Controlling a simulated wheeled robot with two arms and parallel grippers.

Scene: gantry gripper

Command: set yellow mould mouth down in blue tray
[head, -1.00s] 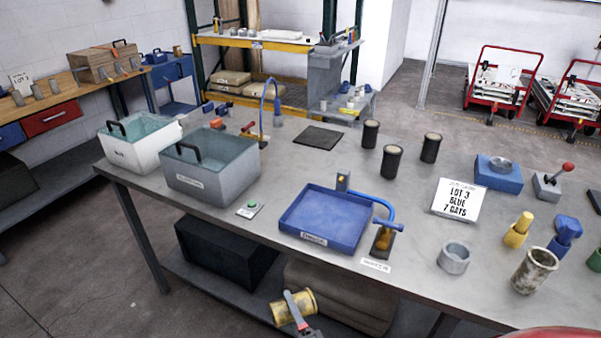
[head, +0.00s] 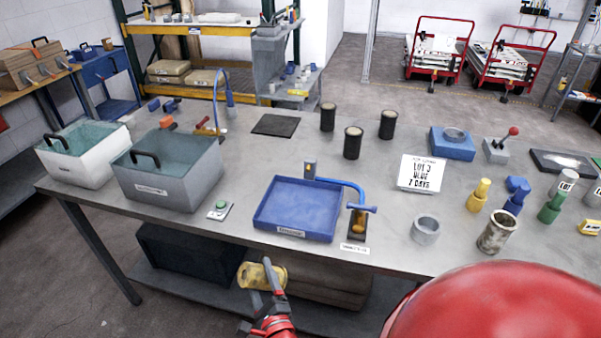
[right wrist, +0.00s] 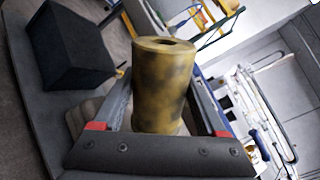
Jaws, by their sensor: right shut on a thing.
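The yellow mould (head: 255,275) is a worn cylinder with dark smudges. My right gripper (head: 269,270) is shut on it and holds it on its side, in front of the table edge and lower in the picture than the blue tray. In the right wrist view the mould (right wrist: 160,90) sits between the two fingers, and one flat end with a small dark hole shows. Its other end is hidden. The blue tray (head: 297,207) is shallow, empty and labelled, near the table's front edge. My left gripper is not in view.
A blue tap-like fixture (head: 358,205) stands at the tray's right edge. A grey water tub (head: 170,170) and a green button (head: 220,207) are to its left. A grey ring (head: 426,229) and a mottled cup (head: 497,232) are to the right. Black cylinders (head: 353,142) stand behind.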

